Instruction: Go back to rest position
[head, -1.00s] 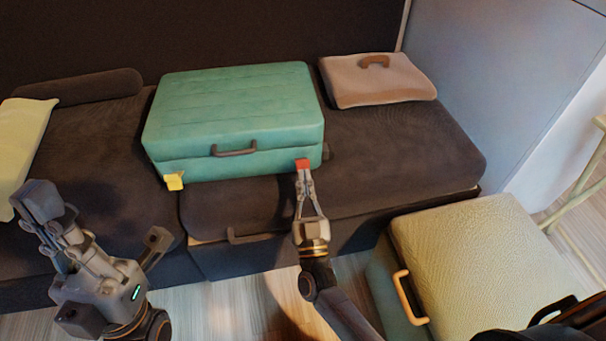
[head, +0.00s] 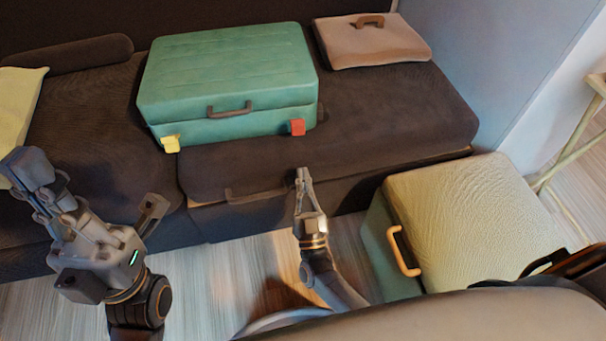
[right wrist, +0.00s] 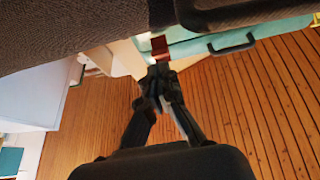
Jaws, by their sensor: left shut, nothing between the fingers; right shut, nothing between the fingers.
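My left gripper (head: 28,168) is at the left edge of the head view, in front of the dark bed. It is shut and empty. My right gripper (head: 303,178) is shut and empty in front of the bed's front edge, apart from the teal suitcase (head: 230,70). Its closed fingertips also show in the right wrist view (right wrist: 158,86). The suitcase lies closed on the bed. It has a dark handle (head: 229,110), a yellow latch (head: 171,144) and a red latch (head: 297,127). The red latch also shows just beyond the fingertips in the right wrist view (right wrist: 160,46).
A dark bed (head: 400,110) with a drawer front runs across the view. A pinkish cushion-like case (head: 372,45) lies at its right end, a pale pillow (head: 18,100) at its left. A cream-topped box (head: 470,220) stands at the right. Wooden floor (head: 215,275) shows in front.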

